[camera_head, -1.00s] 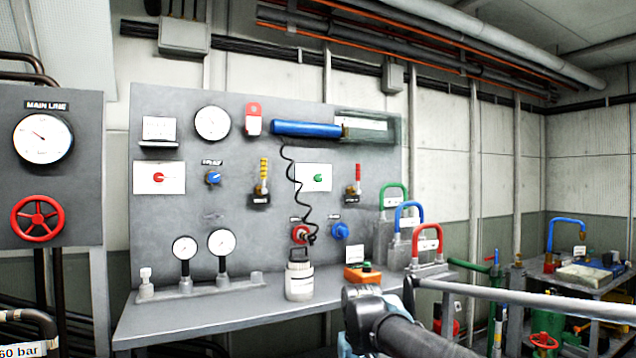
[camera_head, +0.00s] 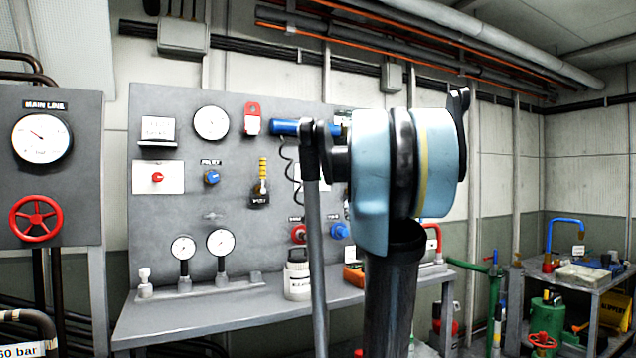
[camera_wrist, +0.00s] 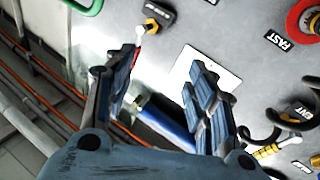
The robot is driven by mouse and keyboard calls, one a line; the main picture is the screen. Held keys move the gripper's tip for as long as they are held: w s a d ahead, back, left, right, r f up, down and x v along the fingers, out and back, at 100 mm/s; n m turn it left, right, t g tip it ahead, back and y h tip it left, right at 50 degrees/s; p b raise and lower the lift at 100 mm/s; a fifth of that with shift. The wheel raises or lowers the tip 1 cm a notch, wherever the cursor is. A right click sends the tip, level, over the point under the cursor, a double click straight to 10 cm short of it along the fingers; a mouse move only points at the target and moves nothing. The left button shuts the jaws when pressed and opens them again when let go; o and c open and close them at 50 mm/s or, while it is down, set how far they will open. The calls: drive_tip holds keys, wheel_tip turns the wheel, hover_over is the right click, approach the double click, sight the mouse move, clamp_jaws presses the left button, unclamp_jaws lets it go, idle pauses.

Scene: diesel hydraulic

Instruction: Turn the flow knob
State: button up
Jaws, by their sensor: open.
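No label that I can read names the flow knob. The grey panel (camera_head: 230,205) carries a small blue knob (camera_head: 212,177) under a small label and a red knob (camera_head: 158,177) on a white plate. A round blue fitting (camera_head: 340,231) and a round red fitting (camera_head: 299,234) sit lower, by the bench. In the wrist view my gripper (camera_wrist: 168,66) is open and empty, its fingers either side of part of a white plate (camera_wrist: 190,66). Any knob on that plate is hidden by the right finger. The head view does not show the fingers.
A blue cylinder (camera_wrist: 165,124) lies close by my fingers, with a black coiled cord (camera_wrist: 262,137). A red ring fitting by a "FAST" label (camera_wrist: 279,40) is upper right. A bench (camera_head: 220,312) with a white container (camera_head: 298,280) stands below the panel.

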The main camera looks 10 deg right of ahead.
sight(319, 178)
drive_tip(key=w+a+r+n+y, duration=0.2)
drive_tip(key=w+a+r+y, duration=0.1)
drive_tip(key=w, duration=0.3)
drive_tip(key=w+a+r+n+y, duration=0.3)
drive_tip(key=w+a+r+y, duration=0.1)
drive_tip(key=w+a, duration=0.1)
drive_tip(key=w+a+r+n+y, duration=0.3)
drive_tip(key=w+a+r+y, duration=0.1)
drive_tip(key=w, duration=0.3)
drive_tip(key=shift+w+r, duration=0.1)
drive_tip(key=shift+w, duration=0.25)
